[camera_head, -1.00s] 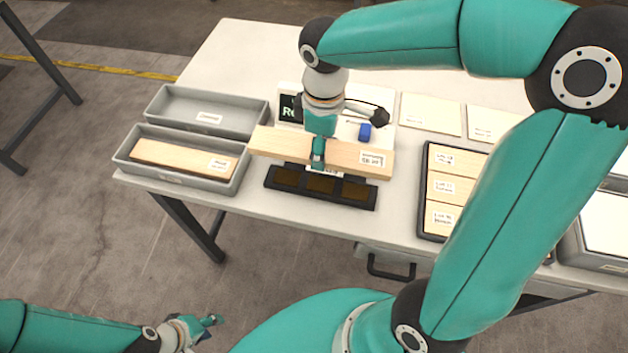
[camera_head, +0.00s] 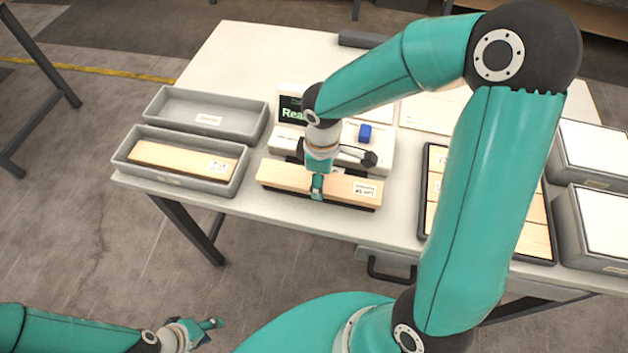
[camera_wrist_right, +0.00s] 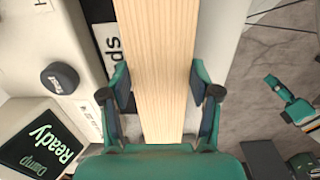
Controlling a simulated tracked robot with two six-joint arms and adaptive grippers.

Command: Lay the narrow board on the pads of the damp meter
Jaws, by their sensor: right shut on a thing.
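The narrow board (camera_head: 285,174) is pale wood with a white label at its right end. My right gripper (camera_head: 317,187) is shut across its middle; the board also fills the middle of the right wrist view (camera_wrist_right: 158,60). The board lies over the dark pad strip of the damp meter (camera_head: 377,156), hiding most of the pads. I cannot tell whether it touches them. The white meter's screen (camera_head: 290,108) shows "Ready", and its round button (camera_wrist_right: 60,78) shows in the wrist view. My left gripper (camera_head: 211,330) is empty and looks open, low in front of the table.
Two grey trays stand at the left; the back one (camera_head: 235,125) is empty, the front one (camera_head: 232,187) holds a labelled board (camera_head: 180,158). A dark rack (camera_head: 424,205) of boards stands right of the meter. Grey bins (camera_head: 585,235) stand at the far right.

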